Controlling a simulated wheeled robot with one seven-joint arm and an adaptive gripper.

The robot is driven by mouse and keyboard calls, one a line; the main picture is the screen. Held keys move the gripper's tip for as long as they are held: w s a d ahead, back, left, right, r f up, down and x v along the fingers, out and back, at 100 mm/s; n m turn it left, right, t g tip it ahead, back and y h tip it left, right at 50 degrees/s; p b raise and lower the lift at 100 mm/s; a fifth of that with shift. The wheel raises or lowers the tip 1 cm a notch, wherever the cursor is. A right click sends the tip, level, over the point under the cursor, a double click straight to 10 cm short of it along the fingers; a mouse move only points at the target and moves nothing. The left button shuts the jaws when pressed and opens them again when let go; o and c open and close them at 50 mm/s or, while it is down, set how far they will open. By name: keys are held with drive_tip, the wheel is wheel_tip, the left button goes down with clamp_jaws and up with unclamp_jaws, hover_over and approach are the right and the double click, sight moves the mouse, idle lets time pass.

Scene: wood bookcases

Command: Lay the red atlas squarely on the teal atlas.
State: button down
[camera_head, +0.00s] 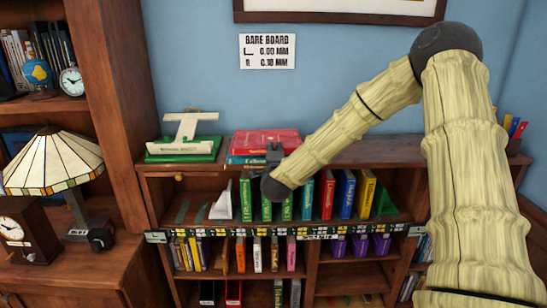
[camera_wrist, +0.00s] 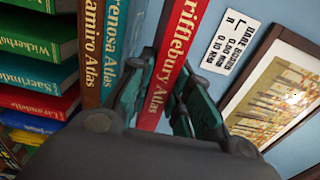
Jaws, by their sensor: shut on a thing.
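The red atlas (camera_head: 262,137) lies nearly flat above the stack on top of the bookcase. In the wrist view the red atlas (camera_wrist: 182,45) shows its spine between the two fingers of my gripper (camera_wrist: 163,98). My gripper (camera_head: 274,153) is shut on its spine side. The teal atlas (camera_head: 247,160) is directly below. In the wrist view the teal atlas (camera_wrist: 125,40) is beside the red spine, with one finger and a narrow wedge-shaped gap between them. Whether the covers touch farther back is hidden. A brown atlas (camera_wrist: 91,45) lies under the teal one.
A green book with a white T-shaped object (camera_head: 190,127) stands left on the same top. A sign (camera_head: 267,51) and framed picture (camera_head: 340,10) hang on the wall behind. The top right of the stack is mostly behind my arm.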

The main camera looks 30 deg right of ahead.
drive_tip(key=shift+w+d+r, duration=0.15)
drive_tip(key=shift+w+r, duration=0.05)
drive_tip(key=shift+w, duration=0.2)
drive_tip(key=shift+f+p, duration=1.2)
drive_tip(key=shift+f, duration=0.7)
drive_tip(key=c, duration=1.3)
unclamp_jaws()
drive_tip(key=shift+s+f, duration=0.1)
